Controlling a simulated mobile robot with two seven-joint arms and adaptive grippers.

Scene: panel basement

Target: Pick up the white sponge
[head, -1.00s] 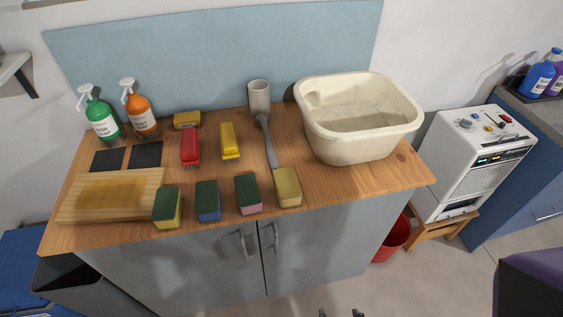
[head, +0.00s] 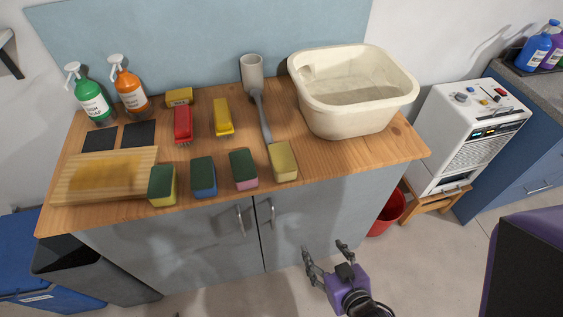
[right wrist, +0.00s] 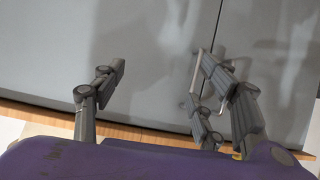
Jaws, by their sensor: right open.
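No plainly white sponge shows. The palest is a cream-yellow sponge (head: 283,162) at the right end of a front row on the wooden counter (head: 330,160). Left of it stand sponges with dark green tops: one with a pink base (head: 243,170), one blue (head: 204,177) and one yellow (head: 162,186). My right gripper (head: 326,250) is open and empty, low in front of the cabinet and below the sponges. In the right wrist view its spread fingers (right wrist: 160,78) face the grey cabinet doors; no sponge shows there. My left gripper is not in view.
A cream basin (head: 355,105) stands right of the sponges. A grey-handled brush (head: 262,115) lies just behind the pale sponge. Red (head: 183,123) and yellow (head: 223,117) brushes lie further back. A cutting board (head: 105,175) is at left. The cabinet handles (head: 272,212) stick out below the counter.

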